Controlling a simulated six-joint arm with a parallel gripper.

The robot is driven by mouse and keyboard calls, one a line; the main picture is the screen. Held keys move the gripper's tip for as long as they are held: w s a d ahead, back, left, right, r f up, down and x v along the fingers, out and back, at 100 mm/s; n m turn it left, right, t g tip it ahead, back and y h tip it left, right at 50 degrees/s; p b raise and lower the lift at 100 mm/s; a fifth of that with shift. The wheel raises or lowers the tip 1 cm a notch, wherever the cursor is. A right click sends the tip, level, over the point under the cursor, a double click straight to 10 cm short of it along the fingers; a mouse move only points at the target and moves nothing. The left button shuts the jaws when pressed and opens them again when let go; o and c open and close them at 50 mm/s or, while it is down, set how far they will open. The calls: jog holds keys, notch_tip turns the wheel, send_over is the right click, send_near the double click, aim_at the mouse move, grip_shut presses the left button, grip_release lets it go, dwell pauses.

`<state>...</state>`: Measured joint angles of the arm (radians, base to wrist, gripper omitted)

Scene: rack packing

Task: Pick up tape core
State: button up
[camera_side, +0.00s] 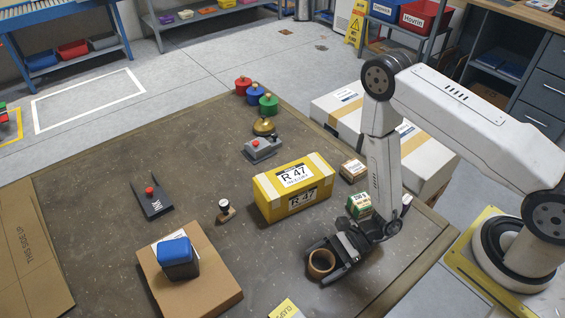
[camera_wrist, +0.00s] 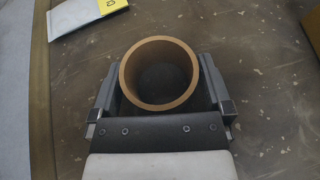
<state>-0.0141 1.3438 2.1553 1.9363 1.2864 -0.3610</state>
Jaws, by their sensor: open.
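The tape core (camera_side: 321,263) is a short brown cardboard ring standing upright on the dark mat, its hollow facing up. It also shows large in the wrist view (camera_wrist: 158,45). My gripper (camera_side: 322,266) is low at the mat with its jaws open around the core. In the wrist view, one grey finger of my gripper (camera_wrist: 160,80) is on each side of the core, with a small gap visible on the right. I cannot tell whether the left finger touches it.
A yellow R 47 box (camera_side: 285,200) stands behind my gripper, with a small green box (camera_side: 359,205) closer to my arm. A yellow-and-white packet (camera_side: 286,309) lies in front; a cardboard box (camera_side: 205,285) with a blue-topped container (camera_side: 176,257) is left. Mat between is clear.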

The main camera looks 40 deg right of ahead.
jog(key=c, duration=0.9)
jog(key=shift+r, duration=0.15)
jog(key=shift+c, duration=0.2)
notch_tip(320, 180, up, 10)
dwell(0.3)
dwell(0.5)
